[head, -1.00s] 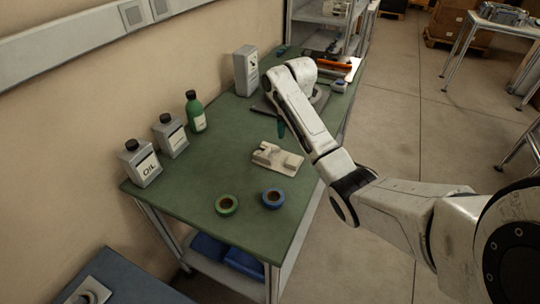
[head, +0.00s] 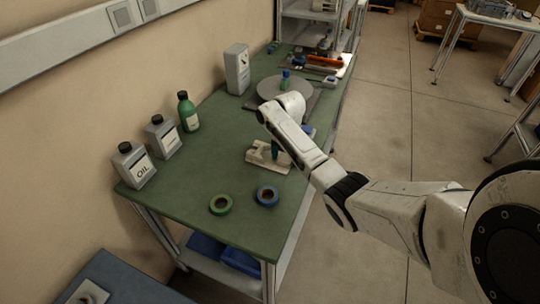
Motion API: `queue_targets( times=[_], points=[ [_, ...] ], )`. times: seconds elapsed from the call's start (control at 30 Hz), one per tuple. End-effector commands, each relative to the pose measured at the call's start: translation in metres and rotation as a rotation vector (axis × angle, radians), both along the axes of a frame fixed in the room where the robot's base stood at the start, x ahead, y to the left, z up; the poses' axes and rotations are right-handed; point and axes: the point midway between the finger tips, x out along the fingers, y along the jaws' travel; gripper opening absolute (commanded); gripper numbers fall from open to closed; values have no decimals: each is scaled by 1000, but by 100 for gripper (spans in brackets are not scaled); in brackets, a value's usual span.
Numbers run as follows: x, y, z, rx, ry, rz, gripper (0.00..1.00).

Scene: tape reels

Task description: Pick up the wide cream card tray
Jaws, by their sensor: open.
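The cream card tray (head: 257,155) is a low, pale block with raised parts, lying on the green table top behind the two tape reels. My gripper (head: 274,152) comes down over the tray from above, with a dark teal finger showing in front of it. The gripper is open. My arm link hides most of the gripper and the tray's right back part. I cannot tell whether the fingers touch the tray.
Grey oil cans (head: 135,167) and a green bottle (head: 188,112) stand along the wall. A grey turntable disc (head: 268,89) lies farther back. The table's left middle is clear.

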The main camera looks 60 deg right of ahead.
Motion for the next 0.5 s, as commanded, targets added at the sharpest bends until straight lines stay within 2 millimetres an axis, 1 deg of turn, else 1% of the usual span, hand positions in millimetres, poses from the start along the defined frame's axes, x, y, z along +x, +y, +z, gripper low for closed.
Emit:
queue_targets(
  times=[0.17, 0.2, 0.5],
  points=[
    [0, 0, -1, 0, 0, 0, 77],
    [0, 0, 0, 0, 0, 0, 75],
    [0, 0, 0, 0, 0, 0, 46]
  ],
)
